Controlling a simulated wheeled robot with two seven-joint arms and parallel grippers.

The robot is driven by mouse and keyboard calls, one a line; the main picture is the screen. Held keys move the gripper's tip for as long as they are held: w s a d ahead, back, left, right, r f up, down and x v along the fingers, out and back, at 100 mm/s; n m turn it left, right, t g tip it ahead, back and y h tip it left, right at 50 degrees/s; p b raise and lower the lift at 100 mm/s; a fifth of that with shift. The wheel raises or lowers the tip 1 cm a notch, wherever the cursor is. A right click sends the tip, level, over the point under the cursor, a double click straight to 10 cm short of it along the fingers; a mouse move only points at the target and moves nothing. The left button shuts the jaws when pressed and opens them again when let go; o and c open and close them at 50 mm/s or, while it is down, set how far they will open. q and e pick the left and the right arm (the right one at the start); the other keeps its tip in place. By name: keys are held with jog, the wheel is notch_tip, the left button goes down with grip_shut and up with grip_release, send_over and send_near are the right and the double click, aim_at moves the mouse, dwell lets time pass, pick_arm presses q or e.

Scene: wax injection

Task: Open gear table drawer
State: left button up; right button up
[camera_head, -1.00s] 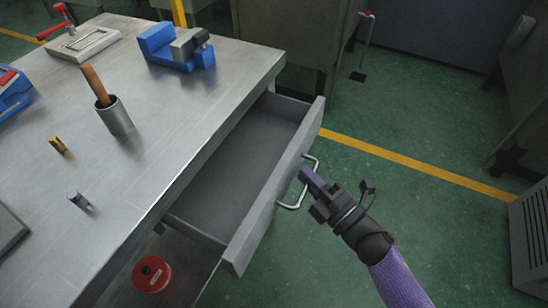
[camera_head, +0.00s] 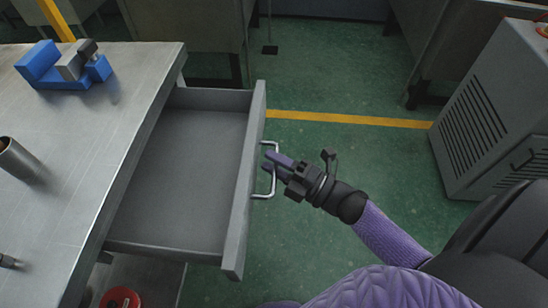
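The gear table drawer (camera_head: 183,150) is grey, empty and pulled well out from under the metal tabletop (camera_head: 85,120). Its front panel (camera_head: 243,200) faces right and carries a silver U-shaped handle (camera_head: 274,181). My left gripper is not in view.
A blue vise (camera_head: 65,68), a metal cup (camera_head: 17,160) and a small metal part (camera_head: 8,261) are on the tabletop. A red round object (camera_head: 120,299) lies below the drawer. A grey vented cabinet (camera_head: 480,120) stands at right. Green floor is clear beyond the handle.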

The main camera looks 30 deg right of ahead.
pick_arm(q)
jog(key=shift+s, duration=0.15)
pick_arm(e)
jog(key=shift+s+d, duration=0.15)
jog(key=shift+s, duration=0.1)
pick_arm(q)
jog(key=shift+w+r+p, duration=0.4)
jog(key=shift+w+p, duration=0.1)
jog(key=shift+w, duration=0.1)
pick_arm(e)
jog(key=v, duration=0.9)
jog(key=shift+s, duration=0.15)
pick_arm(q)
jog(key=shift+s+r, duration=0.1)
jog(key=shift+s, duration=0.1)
pick_arm(e)
jog(key=shift+d+f+h, duration=0.1)
jog(key=shift+h, duration=0.2)
